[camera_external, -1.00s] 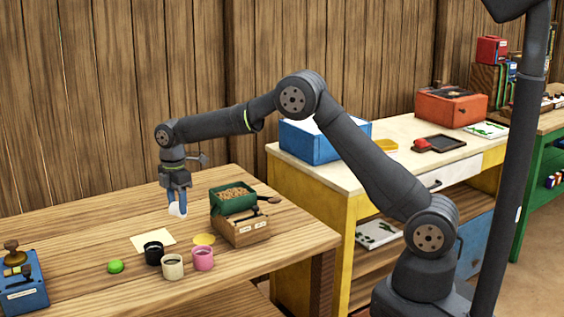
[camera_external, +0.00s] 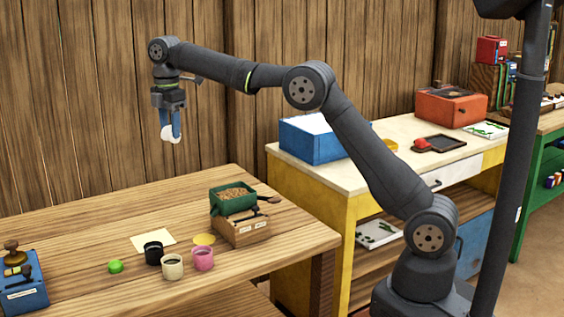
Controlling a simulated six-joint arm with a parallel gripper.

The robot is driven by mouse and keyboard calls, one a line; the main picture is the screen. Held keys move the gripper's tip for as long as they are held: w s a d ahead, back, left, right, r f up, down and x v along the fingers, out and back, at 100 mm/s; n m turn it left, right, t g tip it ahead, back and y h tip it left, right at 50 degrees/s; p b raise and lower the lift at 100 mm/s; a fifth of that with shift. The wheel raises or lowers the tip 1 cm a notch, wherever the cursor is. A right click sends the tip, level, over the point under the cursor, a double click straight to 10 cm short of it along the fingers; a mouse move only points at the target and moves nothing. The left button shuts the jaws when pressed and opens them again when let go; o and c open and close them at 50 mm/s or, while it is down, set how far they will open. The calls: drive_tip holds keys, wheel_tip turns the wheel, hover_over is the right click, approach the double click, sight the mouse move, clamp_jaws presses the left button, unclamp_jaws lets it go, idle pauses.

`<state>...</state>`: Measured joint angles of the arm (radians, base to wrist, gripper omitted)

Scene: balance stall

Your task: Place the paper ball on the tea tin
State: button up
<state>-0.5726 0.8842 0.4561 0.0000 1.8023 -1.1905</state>
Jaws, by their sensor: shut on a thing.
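My gripper (camera_external: 171,122) is raised high above the back of the wooden table. Its blue fingers are shut on a white rounded thing, which looks like the paper ball (camera_external: 171,136). The ball hangs at the fingertips, clear of the table, and is partly covered by the fingers. I cannot tell for sure which thing is the tea tin. Small open containers stand near the front of the table: a black one (camera_external: 153,254), a cream one (camera_external: 172,268) and a pink one (camera_external: 203,258).
A green tray of brown grains (camera_external: 232,207) sits on a wooden box (camera_external: 240,234) at the table's right. A blue device (camera_external: 24,290) stands at left.

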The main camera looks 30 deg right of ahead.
drive_tip(key=w+d+r+m, duration=0.15)
drive_tip(key=w+d, duration=0.25)
drive_tip(key=d, duration=0.8)
drive_tip(key=w+d+m, duration=0.3)
drive_tip(key=w+d, duration=0.1)
drive_tip(key=d, duration=0.8)
drive_tip(key=d+m, duration=0.3)
drive_tip(key=d, duration=1.9)
drive_tip(key=s+d+m, duration=0.2)
drive_tip(key=s+d, duration=0.2)
drive_tip(key=d, duration=0.7)
drive_tip(key=s+d+m, duration=0.2)
drive_tip(key=s+d, duration=0.3)
drive_tip(key=d, duration=0.5)
drive_tip(key=s+d+m, duration=0.4)
drive_tip(key=s+d, duration=1.1)
drive_tip(key=d, duration=0.3)
hover_over(391, 145)
wheel_tip(391, 145, down, 12)
drive_tip(key=shift+s+d+f, duration=0.15)
drive_tip(key=shift+f, duration=2.15)
